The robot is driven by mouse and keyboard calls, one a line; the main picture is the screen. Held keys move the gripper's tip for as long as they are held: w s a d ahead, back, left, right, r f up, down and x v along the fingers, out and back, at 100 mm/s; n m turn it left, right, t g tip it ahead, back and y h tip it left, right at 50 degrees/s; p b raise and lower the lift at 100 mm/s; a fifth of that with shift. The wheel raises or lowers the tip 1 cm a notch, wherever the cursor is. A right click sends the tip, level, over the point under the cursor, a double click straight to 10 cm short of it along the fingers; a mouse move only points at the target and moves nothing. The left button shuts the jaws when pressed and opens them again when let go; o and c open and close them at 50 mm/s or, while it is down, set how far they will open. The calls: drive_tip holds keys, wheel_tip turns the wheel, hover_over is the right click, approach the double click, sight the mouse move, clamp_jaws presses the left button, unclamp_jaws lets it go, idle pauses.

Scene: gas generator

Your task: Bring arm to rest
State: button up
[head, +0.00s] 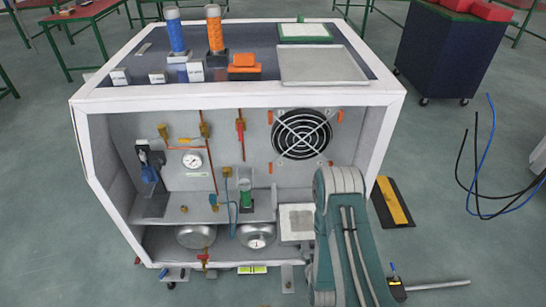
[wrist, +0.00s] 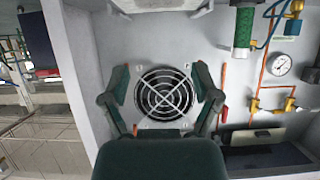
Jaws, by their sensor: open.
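My arm (head: 342,235), green and grey, is folded in front of the right part of the generator cabinet (head: 235,101) in the head view. My gripper is not clearly visible there. In the wrist view, my gripper (wrist: 162,76) has its two dark green fingers spread apart, with nothing between them. It faces the round black fan (wrist: 162,93) with a silver guard on the cabinet's back wall. The fan also shows in the head view (head: 302,134). The fingers appear apart from the fan.
Inside the cabinet are a gauge (head: 192,160), copper pipes, a green cylinder (head: 246,195) and round metal vessels (head: 196,236). A metal tray (head: 322,65) lies on top. Black and blue cables (head: 478,160) and a yellow-black plate (head: 393,202) are at the right.

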drive_tip(key=w+r+g, duration=0.1)
drive_tip(key=w+r, duration=0.2)
drive_tip(key=r, duration=0.5)
drive_tip(key=w+r+g, duration=0.1)
drive_tip(key=w+r, duration=0.3)
drive_tip(key=r, duration=0.3)
drive_tip(key=s+r+g, duration=0.2)
drive_tip(key=s+r, duration=0.2)
drive_tip(key=r, duration=1.1)
drive_tip(key=s+r+g, duration=0.1)
drive_tip(key=s+r, duration=0.7)
drive_tip(key=s, duration=0.4)
drive_tip(key=s+r+g, duration=0.2)
drive_tip(key=s+r, duration=0.7)
drive_tip(key=s, duration=0.4)
drive_tip(key=shift+s, duration=0.2)
